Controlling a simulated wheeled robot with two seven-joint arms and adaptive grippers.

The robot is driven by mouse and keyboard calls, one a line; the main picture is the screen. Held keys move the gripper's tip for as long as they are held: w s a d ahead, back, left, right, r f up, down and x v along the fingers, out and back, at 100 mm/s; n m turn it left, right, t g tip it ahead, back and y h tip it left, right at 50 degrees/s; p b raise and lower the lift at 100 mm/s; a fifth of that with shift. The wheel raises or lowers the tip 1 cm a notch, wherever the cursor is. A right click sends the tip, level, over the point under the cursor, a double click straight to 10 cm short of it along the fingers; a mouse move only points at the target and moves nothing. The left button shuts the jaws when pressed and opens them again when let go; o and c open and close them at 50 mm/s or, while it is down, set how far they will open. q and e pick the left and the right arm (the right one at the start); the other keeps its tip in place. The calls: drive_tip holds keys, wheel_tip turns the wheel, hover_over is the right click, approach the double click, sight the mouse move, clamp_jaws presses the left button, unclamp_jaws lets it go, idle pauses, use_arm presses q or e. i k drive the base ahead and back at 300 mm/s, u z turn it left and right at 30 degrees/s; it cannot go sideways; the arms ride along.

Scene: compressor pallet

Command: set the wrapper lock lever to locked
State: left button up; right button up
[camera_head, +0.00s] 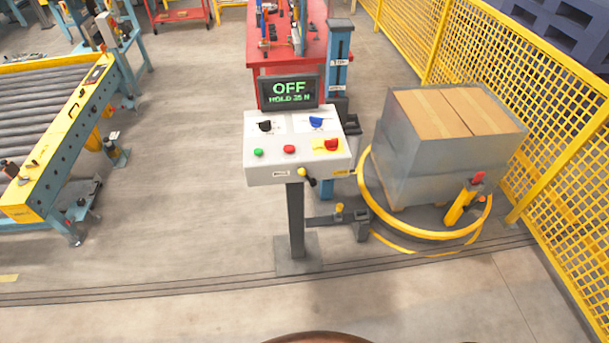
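The wrapper's control box (262,172) stands on a grey post (296,220) in the middle. Its display (289,92) reads "OFF" and a smaller line that looks like "HOLD 35 N". A small lever with a yellow hub (303,172) and a dark handle sits on the box's lower front edge, the handle pointing down and right. I cannot tell for sure that this is the lock lever, and its position marks are too small to read. The wrapper's yellow ring (420,234) surrounds a wrapped load (420,150). Neither gripper is in view.
The panel has a black knob (265,126), a blue knob (316,122), a green button (258,152), a red button (289,149) and a red control on yellow (331,145). A roller conveyor (45,100) stands left, yellow mesh fencing (560,130) right. The front floor is clear.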

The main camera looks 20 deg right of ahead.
sight(302, 171)
drive_tip(key=u, duration=0.05)
drive_tip(key=k, duration=0.6)
drive_tip(key=z, duration=0.6)
drive_tip(key=i, duration=1.3)
drive_tip(key=u, duration=0.1)
